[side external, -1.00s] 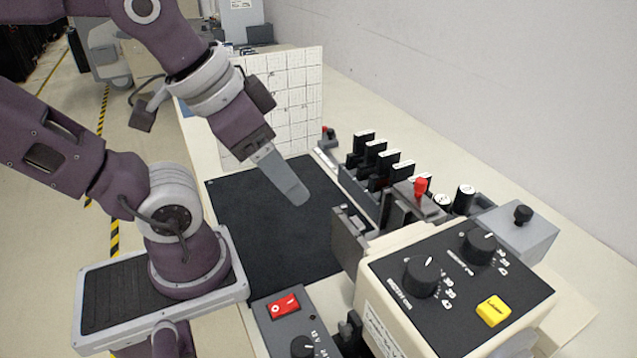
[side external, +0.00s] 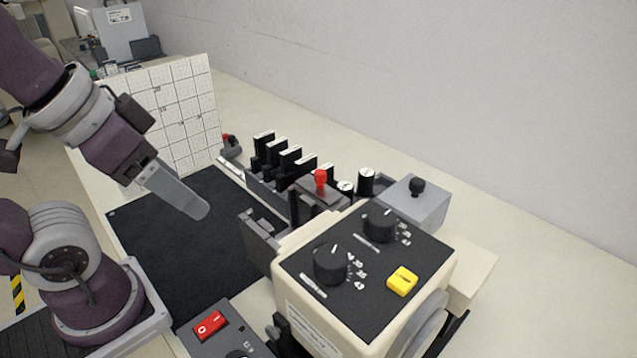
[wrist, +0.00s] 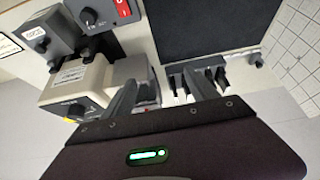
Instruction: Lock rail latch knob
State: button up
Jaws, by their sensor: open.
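A red knob (side external: 320,180) stands upright on a grey carriage on the rail, behind the cream machine; I cannot tell for certain whether this is the rail latch knob. A small red-tipped part (side external: 228,140) is at the rail's far end. My gripper (side external: 196,208) is above the black mat, left of the rail and apart from both knobs. Only one finger shows clearly from the side. In the wrist view, the two fingers of my gripper (wrist: 160,88) are spread with nothing between them.
The cream machine (side external: 315,310) has black dials and a yellow button (side external: 402,281). Several black switches (side external: 290,160) line the rail. A grey box (side external: 410,203) bears a black knob (side external: 417,186). A red rocker switch (side external: 210,325) is in front. The black mat (side external: 165,250) is clear.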

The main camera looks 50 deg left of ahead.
jog(key=shift+w+r, duration=0.25)
jog(key=c, duration=0.3)
jog(key=shift+g, duration=0.4)
jog(key=w+r, duration=0.2)
jog(key=w, duration=0.1)
jog(key=w+d+r, duration=0.1)
jog(key=w+r, duration=0.1)
jog(key=w, duration=0.1)
jog(key=w+d+r, duration=0.1)
jog(key=w+r, duration=0.1)
jog(key=w, duration=0.1)
jog(key=shift+d, duration=0.1)
grip_shut()
jog(key=w+d+r+g, duration=0.1)
jog(key=w+d, duration=0.4)
jog(key=w, duration=0.6)
jog(key=shift+r, duration=0.35)
jog(key=shift+w, duration=0.1)
